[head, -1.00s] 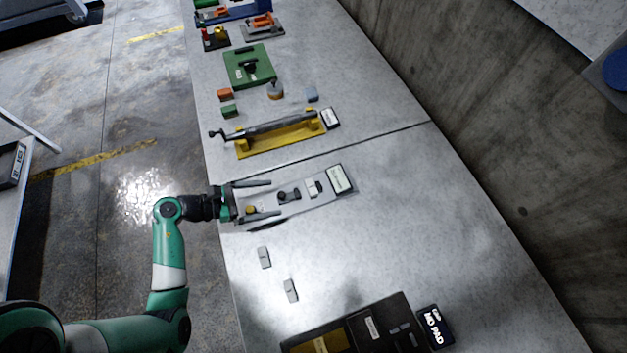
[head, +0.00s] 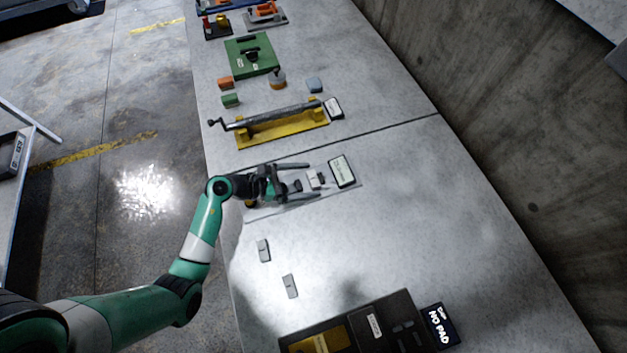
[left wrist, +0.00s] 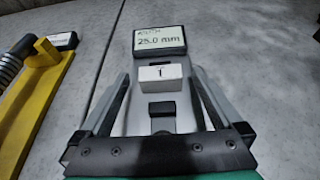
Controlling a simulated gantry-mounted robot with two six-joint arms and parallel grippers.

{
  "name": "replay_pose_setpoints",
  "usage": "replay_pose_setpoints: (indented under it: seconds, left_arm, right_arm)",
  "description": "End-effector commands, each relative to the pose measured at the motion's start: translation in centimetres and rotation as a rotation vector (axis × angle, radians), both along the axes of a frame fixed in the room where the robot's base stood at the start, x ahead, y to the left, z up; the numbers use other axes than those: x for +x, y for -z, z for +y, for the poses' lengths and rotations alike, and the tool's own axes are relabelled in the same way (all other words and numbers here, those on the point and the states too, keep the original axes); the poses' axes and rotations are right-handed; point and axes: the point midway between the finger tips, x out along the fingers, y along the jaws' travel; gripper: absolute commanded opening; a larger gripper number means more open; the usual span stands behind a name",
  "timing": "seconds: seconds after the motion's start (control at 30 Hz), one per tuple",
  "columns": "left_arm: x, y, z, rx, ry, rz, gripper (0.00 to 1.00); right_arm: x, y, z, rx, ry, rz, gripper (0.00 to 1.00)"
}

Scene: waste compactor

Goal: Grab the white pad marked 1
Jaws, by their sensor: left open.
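The white pad marked 1 (left wrist: 160,74) sits on a grey plate, just in front of a display reading 25.0 mm (left wrist: 159,42). In the head view the pad (head: 316,180) is beside that display (head: 342,171). My left gripper (head: 309,179) is open above the plate, its two fingers pointing toward the display. In the left wrist view the fingers lie either side of the plate, and the pad is between or just beyond their tips; I cannot tell which. A dark block (left wrist: 162,108) stands nearer my palm. My right gripper is not in view.
A yellow fixture with a grey bar (head: 282,130) lies beyond the plate. Two small grey pieces (head: 263,250) lie on the near bench. A black box (head: 395,318) with a NO PAD display (head: 440,326) is at the front. The right side of the bench is clear.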

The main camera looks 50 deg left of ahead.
Motion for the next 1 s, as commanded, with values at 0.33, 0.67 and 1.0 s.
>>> replay_pose_setpoints:
  seconds: [0.33, 0.67, 1.0]
  left_arm:
    - [0.27, 0.12, -0.14, 0.000, 0.000, 0.001, 0.82]
    - [0.27, 0.11, -0.14, 0.000, 0.000, 0.001, 0.23]
    - [0.27, -0.18, -0.13, 0.000, -0.001, 0.000, 0.03]
  right_arm:
    - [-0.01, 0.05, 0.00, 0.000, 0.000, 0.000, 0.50]
    - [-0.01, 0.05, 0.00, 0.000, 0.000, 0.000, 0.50]
    - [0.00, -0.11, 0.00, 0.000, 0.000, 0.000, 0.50]
